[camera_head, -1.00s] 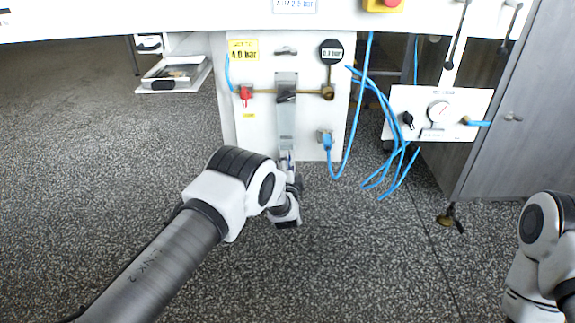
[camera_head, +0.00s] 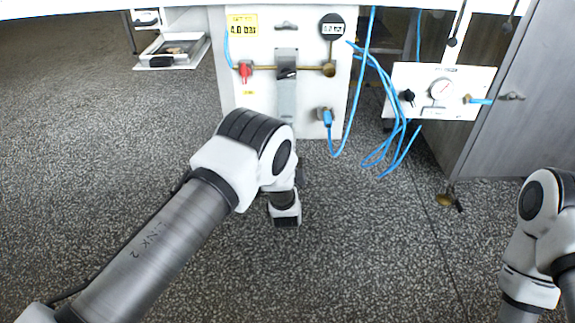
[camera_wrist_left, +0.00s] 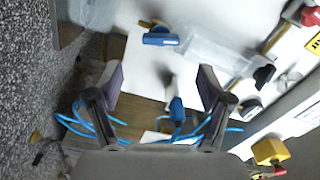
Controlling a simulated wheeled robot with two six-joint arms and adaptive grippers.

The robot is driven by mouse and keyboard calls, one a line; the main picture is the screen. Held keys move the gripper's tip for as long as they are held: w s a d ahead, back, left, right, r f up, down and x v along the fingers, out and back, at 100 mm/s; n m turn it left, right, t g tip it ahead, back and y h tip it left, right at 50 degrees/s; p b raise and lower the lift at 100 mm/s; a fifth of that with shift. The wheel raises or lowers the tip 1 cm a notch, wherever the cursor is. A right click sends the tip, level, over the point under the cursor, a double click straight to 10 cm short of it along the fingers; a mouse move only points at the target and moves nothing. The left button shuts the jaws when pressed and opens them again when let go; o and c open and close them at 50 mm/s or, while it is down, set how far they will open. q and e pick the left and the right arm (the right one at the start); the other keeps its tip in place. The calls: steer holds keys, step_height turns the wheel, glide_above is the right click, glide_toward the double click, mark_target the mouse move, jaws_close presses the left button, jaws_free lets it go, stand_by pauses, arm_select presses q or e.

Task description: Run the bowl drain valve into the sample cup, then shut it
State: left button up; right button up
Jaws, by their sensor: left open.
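The clear bowl (camera_head: 285,98) hangs under the brass line on the white panel; it also shows in the left wrist view (camera_wrist_left: 218,57). A blue lever with brass behind it, which looks like the drain valve (camera_wrist_left: 160,39), sits off the bowl's lower end in the wrist view. In the head view my left arm hides that spot. My left gripper (camera_wrist_left: 161,68) is open and empty. The blue lever lies beyond its fingertips, between them in the picture, apart from both. I cannot make out a sample cup. My right gripper is out of view; only its arm shows at the right edge.
A red valve handle (camera_head: 245,71) and a black gauge (camera_head: 332,26) are on the panel. A blue fitting (camera_head: 327,117) and loose blue hoses (camera_head: 385,150) are right of the bowl. A grey cabinet (camera_head: 525,110) stands at right. The floor in front is mostly clear.

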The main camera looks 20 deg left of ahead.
arm_select(q)
steer(key=v, duration=0.5)
steer(key=shift+s, duration=0.1)
